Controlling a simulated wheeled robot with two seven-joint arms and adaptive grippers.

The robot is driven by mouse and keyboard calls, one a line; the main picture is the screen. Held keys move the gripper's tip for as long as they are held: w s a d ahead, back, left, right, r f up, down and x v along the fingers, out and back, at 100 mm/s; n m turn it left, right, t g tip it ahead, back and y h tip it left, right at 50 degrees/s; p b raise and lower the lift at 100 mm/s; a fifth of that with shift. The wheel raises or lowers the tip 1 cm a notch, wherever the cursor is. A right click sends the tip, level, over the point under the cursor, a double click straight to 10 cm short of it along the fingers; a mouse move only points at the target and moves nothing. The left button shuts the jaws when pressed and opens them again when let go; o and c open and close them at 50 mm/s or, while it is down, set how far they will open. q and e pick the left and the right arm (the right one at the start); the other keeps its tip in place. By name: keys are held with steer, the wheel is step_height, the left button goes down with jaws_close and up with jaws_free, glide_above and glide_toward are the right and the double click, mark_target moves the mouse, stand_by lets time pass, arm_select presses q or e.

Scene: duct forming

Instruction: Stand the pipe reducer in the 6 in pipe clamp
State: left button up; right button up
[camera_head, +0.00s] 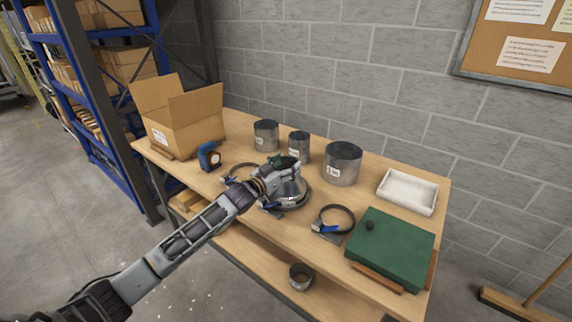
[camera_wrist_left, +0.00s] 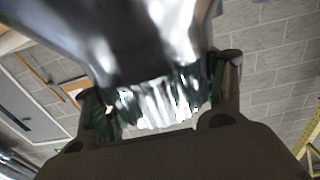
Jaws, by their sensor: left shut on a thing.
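The pipe reducer (camera_head: 291,189) is a shiny metal cone, wide end down, near the middle of the bench. My left gripper (camera_head: 286,164) is shut on its narrow upper end. In the left wrist view, the reducer (camera_wrist_left: 140,35) fills the space between the fingers, its crimped end toward the palm. A dark clamp ring (camera_head: 291,208) shows around or just under the reducer's wide base; I cannot tell whether the base rests in it. Other ring clamps lie left (camera_head: 240,172) and right (camera_head: 333,220) of it. Clamp sizes are unreadable. My right gripper is out of view.
Metal pipes stand behind: left (camera_head: 266,135), middle (camera_head: 299,147) and right (camera_head: 342,164). A cardboard box (camera_head: 185,125) and a blue tape tool (camera_head: 209,157) are at left. A white tray (camera_head: 407,193) and a green case (camera_head: 390,250) are at right.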

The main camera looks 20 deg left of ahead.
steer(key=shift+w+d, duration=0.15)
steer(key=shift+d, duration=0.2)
arm_select(q)
steer(key=o, duration=1.4)
steer(key=shift+o, duration=1)
steer(key=shift+f, duration=0.1)
steer(key=shift+v, duration=0.95)
steer(key=v, duration=1)
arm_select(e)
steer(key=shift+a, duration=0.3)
arm_select(q)
steer(key=shift+s, duration=0.1)
